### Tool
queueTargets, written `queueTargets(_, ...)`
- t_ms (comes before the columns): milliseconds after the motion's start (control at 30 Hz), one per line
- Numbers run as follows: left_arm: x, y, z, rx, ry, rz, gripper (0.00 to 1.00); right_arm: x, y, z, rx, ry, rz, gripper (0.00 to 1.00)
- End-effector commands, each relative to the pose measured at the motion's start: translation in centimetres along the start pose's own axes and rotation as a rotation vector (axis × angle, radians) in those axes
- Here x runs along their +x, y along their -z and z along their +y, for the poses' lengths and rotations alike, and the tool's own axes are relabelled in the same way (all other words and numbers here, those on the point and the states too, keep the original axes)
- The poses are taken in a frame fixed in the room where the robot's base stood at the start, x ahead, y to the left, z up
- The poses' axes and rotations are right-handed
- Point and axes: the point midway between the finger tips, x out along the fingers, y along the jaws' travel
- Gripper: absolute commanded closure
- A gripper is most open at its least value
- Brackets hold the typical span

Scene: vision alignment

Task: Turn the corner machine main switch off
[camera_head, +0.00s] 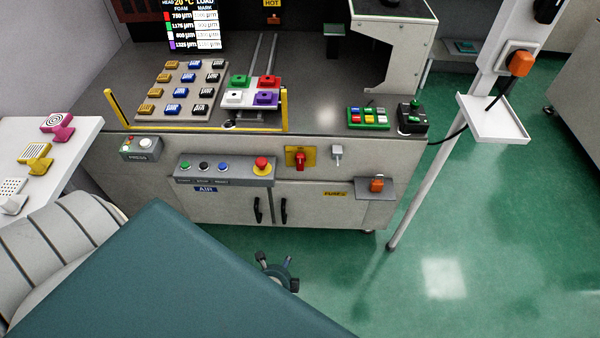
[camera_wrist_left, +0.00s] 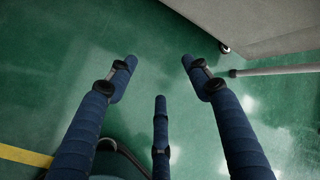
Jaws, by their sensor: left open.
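A red rotary switch (camera_head: 300,159) on a yellow plate is on the front panel of the grey machine (camera_head: 330,210). Its handle looks roughly upright, but its exact setting is too small to tell. My left gripper (camera_head: 276,270) is low in front of the machine's cabinet doors, below the switch and apart from it. In the left wrist view, its three blue fingers (camera_wrist_left: 158,85) are spread and empty over the green floor. My right gripper is in neither view.
A grey box with a red button (camera_head: 262,166) sits left of the switch. A white pole (camera_head: 425,165) stands farther right. Green floor (camera_head: 460,220) is clear there.

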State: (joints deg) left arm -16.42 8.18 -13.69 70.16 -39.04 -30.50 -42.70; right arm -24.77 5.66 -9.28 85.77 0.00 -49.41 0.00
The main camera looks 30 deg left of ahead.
Motion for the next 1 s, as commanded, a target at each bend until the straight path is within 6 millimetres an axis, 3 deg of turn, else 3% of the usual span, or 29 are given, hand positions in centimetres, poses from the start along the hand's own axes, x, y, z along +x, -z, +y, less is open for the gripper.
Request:
queueTargets(33, 2.4, -0.1, -2.0, 0.114, 0.072, -0.039, 0.50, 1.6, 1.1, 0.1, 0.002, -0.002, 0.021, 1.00)
queueTargets(167, 2.9, -1.9, -9.1, 0.422, 0.232, -0.201, 0.50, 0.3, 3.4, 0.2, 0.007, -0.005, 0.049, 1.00)
queueTargets(300, 0.8, -4.2, -16.1, 0.699, 0.365, -0.438, 0.50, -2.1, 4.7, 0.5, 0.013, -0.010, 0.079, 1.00)
queueTargets(400, -2.0, -5.8, -19.9, 0.840, 0.419, -0.615, 0.50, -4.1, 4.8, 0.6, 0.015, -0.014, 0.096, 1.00)
queueTargets(500, -4.8, -7.0, -22.4, 0.928, 0.444, -0.760, 0.50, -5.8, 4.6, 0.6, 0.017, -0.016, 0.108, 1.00)
queueTargets(700, -7.9, -8.4, -24.5, 0.997, 0.448, -0.899, 0.50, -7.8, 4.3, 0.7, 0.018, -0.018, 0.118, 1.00)
queueTargets(933, -6.7, -9.8, -26.7, 1.000, 0.449, -0.907, 0.50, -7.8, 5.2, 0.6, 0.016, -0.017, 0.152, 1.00)
queueTargets(1000, -5.8, -10.3, -27.7, 0.999, 0.449, -0.906, 0.50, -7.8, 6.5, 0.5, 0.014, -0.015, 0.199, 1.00)
